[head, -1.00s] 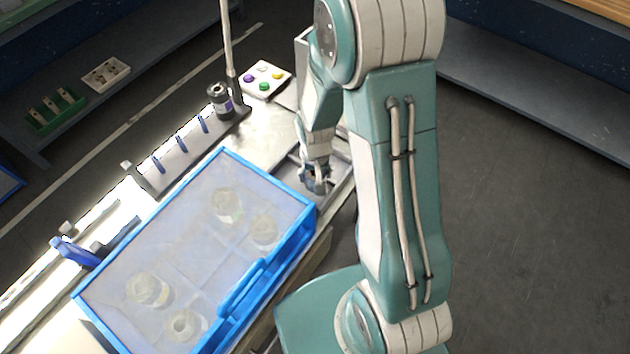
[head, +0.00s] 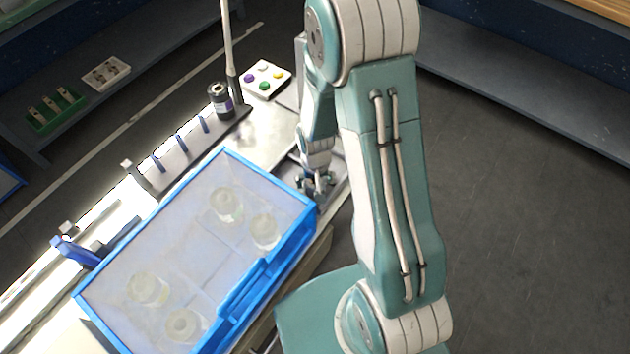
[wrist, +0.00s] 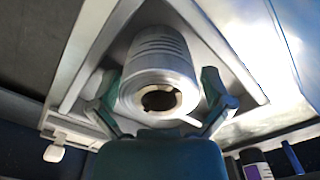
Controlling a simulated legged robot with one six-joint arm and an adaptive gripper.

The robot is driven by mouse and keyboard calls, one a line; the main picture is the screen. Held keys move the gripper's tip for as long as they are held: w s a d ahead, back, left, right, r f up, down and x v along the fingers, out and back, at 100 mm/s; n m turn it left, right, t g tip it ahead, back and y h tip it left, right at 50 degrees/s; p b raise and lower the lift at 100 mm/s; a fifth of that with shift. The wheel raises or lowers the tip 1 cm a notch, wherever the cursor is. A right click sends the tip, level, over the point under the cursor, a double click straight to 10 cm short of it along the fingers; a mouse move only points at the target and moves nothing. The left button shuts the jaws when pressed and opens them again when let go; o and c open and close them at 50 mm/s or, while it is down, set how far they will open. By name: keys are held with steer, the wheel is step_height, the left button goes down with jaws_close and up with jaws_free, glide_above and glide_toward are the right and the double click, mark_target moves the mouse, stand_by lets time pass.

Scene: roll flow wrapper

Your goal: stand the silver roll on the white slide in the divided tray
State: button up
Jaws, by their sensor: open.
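The silver roll (wrist: 160,70) is a ribbed cylinder with a dark hollow core, its open end facing the wrist camera. It sits on the pale slide (wrist: 95,45), which has raised edges. My gripper (wrist: 160,85) is open, with one green finger on each side of the roll; I cannot tell whether they touch it. In the head view my gripper (head: 316,184) is low over the slide (head: 337,172) and hides the roll. The blue-framed tray (head: 300,243) stands beside it, with several pale rolls and faint dividing lines showing through a hazy surface.
A dark roll with a purple label (head: 221,101) stands by a thin post (head: 230,50). A panel with coloured buttons (head: 264,80) lies behind. Blue pegs (head: 182,142) line the bench's left side. Open floor (head: 520,220) is on the right.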

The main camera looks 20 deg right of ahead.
step_height(320, 180, up, 12)
steer(key=shift+r, duration=0.15)
steer(key=s+r+n+t, duration=0.1)
steer(key=s+r+t, duration=0.1)
steer(key=s+r, duration=0.5)
steer(key=s+r+t, duration=0.3)
steer(key=s+r, duration=0.4)
steer(key=r, duration=0.8)
steer(key=shift+n+t, duration=0.3)
steer(key=shift+n, duration=0.1)
